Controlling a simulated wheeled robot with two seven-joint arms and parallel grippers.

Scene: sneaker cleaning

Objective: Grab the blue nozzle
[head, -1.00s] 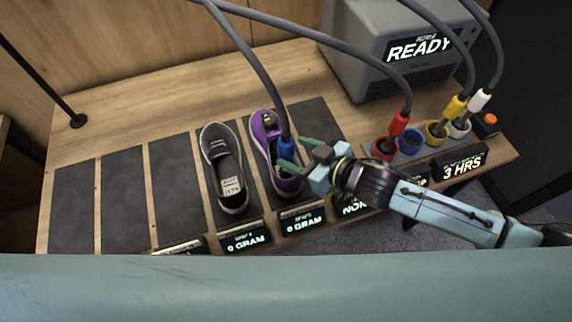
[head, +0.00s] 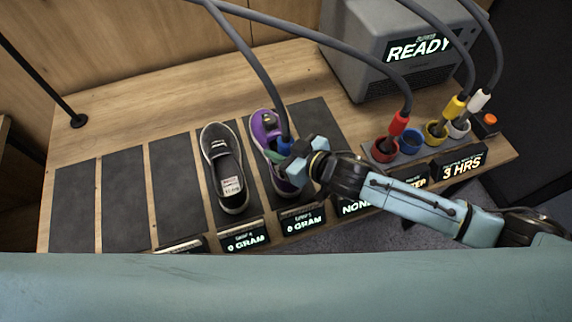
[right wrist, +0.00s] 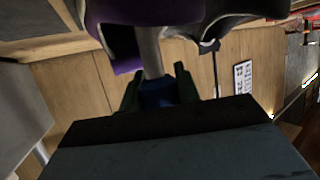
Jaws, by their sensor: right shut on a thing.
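The blue nozzle (head: 285,145) hangs on a grey hose and stands at the purple sneaker (head: 263,124) in the head view. My right gripper (head: 280,155) has its green fingers around the nozzle, shut on it. In the right wrist view the blue nozzle (right wrist: 158,92) sits between the two dark green fingers of the right gripper (right wrist: 158,88), with the grey hose running up from it. The gripper hides part of the nozzle and part of the purple sneaker. My left gripper is not in view.
A grey sneaker (head: 226,172) lies left of the purple one. Red (head: 398,124), yellow (head: 455,106) and white (head: 479,98) nozzles stand in their holders at the right. The blue holder (head: 410,140) is empty. Dark pads at the left (head: 75,205) are bare.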

